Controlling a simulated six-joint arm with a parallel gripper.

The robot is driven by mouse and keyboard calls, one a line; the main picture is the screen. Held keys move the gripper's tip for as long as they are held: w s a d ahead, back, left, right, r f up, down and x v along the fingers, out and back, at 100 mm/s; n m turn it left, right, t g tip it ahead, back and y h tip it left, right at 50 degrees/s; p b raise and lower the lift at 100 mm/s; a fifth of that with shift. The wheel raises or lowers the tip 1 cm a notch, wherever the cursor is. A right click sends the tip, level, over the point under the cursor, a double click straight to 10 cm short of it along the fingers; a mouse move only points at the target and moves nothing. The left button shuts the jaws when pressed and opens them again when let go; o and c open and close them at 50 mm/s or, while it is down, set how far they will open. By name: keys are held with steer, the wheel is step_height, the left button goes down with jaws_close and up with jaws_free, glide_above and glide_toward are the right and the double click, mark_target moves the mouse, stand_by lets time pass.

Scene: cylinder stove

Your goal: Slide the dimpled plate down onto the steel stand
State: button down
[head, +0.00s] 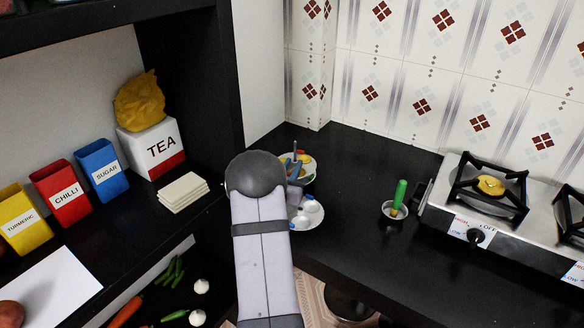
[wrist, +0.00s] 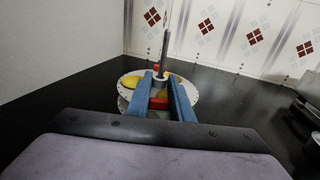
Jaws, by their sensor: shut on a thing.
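The dimpled plate (wrist: 190,94) is a round pale-grey plate with yellow and red in its hollows. In the wrist view, the blue fingers of my gripper (wrist: 160,80) are shut on its raised centre. The steel stand's upright rod (wrist: 165,48) rises from that centre and looks to be inside the plate's hub. In the head view the plate (head: 309,172) is level and above a lower plate (head: 314,222) with white pieces in it. My arm hides the left part of both, and a finger (head: 290,169) shows beside the rod. The stand's foot is hidden.
A small steel bowl (head: 388,214) with a green-handled tool stands to the right, and a gas stove (head: 462,211) farther right. A tea box (head: 150,150) and a stack of pale slabs (head: 183,192) are on the left. Black counter (head: 352,165) is clear behind the bowl.

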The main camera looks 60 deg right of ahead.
steer(key=c, duration=1.5)
jaws_free()
steer(key=shift+f, duration=0.1)
steer(key=shift+r+b, duration=0.4)
steer(key=shift+r, duration=4.7)
